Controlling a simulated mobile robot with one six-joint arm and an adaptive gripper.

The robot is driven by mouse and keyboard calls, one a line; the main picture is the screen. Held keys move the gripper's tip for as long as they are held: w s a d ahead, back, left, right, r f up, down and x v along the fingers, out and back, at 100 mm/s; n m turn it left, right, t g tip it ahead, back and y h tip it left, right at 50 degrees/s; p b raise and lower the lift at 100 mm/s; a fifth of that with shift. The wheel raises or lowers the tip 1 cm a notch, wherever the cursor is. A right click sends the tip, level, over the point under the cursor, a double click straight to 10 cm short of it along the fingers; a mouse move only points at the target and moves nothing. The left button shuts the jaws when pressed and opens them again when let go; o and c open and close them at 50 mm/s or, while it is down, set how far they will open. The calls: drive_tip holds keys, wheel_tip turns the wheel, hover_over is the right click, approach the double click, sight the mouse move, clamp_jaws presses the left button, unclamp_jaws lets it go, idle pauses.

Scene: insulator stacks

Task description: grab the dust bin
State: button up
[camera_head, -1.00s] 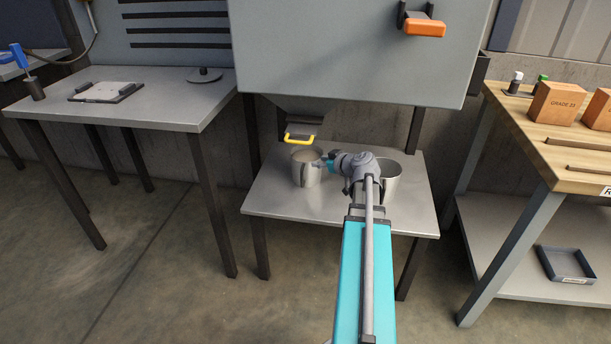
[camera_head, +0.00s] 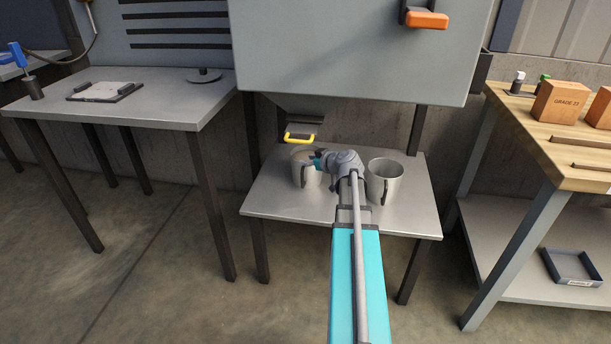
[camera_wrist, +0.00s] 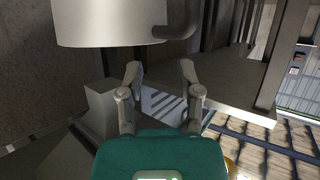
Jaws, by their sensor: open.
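Two grey metal bins with side handles stand on the low table. The left bin (camera_head: 303,172) is partly covered by my wrist. The right bin (camera_head: 386,180) is in clear view, its dark handle on its near side. My gripper (camera_wrist: 160,70) is open, with nothing between its fingers. In the head view my wrist hides the fingers, beside the left bin. In the wrist view a pale bin (camera_wrist: 108,24) with a curved handle (camera_wrist: 182,22) fills the top, just beyond the fingertips. I cannot tell if they touch it.
The low metal table (camera_head: 285,203) stands under a grey cabinet (camera_head: 350,50) with a yellow handle (camera_head: 299,138) above the left bin. A grey bench (camera_head: 165,105) is at left. A wooden bench (camera_head: 540,130) with boxes is at right.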

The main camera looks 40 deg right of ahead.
sight(306, 171)
drive_tip(key=shift+x, duration=1)
drive_tip(key=shift+f+b, duration=0.1)
drive_tip(key=shift+b, duration=0.2)
drive_tip(key=shift+w+a+f+b, duration=0.1)
drive_tip(key=shift+w+f+b, duration=0.3)
drive_tip(key=shift+w, duration=0.15)
drive_tip(key=shift+b+x, duration=0.75)
drive_tip(key=shift+x, duration=1.15)
drive_tip(key=shift+a, duration=0.1)
drive_tip(key=shift+c, duration=0.3)
drive_tip(key=shift+s, duration=0.1)
clamp_jaws()
